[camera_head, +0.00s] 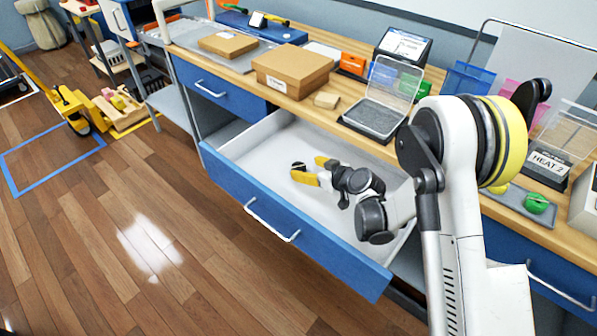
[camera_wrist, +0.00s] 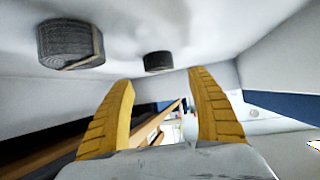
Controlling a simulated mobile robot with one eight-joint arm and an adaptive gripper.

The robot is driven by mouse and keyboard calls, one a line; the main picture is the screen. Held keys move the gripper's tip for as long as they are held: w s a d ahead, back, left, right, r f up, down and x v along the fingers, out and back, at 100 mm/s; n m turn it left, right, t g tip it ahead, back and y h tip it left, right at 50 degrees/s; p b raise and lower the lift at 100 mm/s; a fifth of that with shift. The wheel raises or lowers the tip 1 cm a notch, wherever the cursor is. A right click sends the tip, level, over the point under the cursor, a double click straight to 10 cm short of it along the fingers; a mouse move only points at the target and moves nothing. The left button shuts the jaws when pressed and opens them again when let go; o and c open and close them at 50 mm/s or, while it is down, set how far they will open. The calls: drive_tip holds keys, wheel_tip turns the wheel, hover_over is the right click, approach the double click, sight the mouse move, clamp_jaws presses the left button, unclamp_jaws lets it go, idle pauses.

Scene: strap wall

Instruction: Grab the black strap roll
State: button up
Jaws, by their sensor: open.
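Two dark rolls show in the wrist view against the pale drawer floor. One is a small black roll (camera_wrist: 158,62), just beyond and between my fingertips. The other is a larger, ribbed dark grey roll (camera_wrist: 70,43) with a thin lighter strip on its side, at the upper left. In the head view a small dark roll (camera_head: 298,165) lies in the drawer close by the fingertips; I cannot tell which of the two it is. My gripper (camera_head: 306,169) has its yellow fingers spread and empty, low inside the drawer. Its fingers also show in the wrist view (camera_wrist: 160,78).
The open blue drawer (camera_head: 270,222) has walls around my gripper. The wooden bench top (camera_head: 335,119) overhangs its back side. A cardboard box (camera_head: 292,72) and a clear-lidded case (camera_head: 375,118) stand on the bench. The wooden floor at left is mostly clear.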

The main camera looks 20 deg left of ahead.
sight(299, 167)
drive_tip(key=b+x, duration=0.1)
drive_tip(key=x, duration=0.1)
drive_tip(key=b+x, duration=0.1)
drive_tip(key=x, duration=0.1)
drive_tip(key=shift+f+b, duration=0.3)
drive_tip(key=shift+f, duration=0.2)
drive_tip(key=shift+w+a+f, duration=0.15)
drive_tip(key=shift+w+a, duration=0.05)
drive_tip(key=shift+a, duration=0.15)
drive_tip(key=c, duration=1.2)
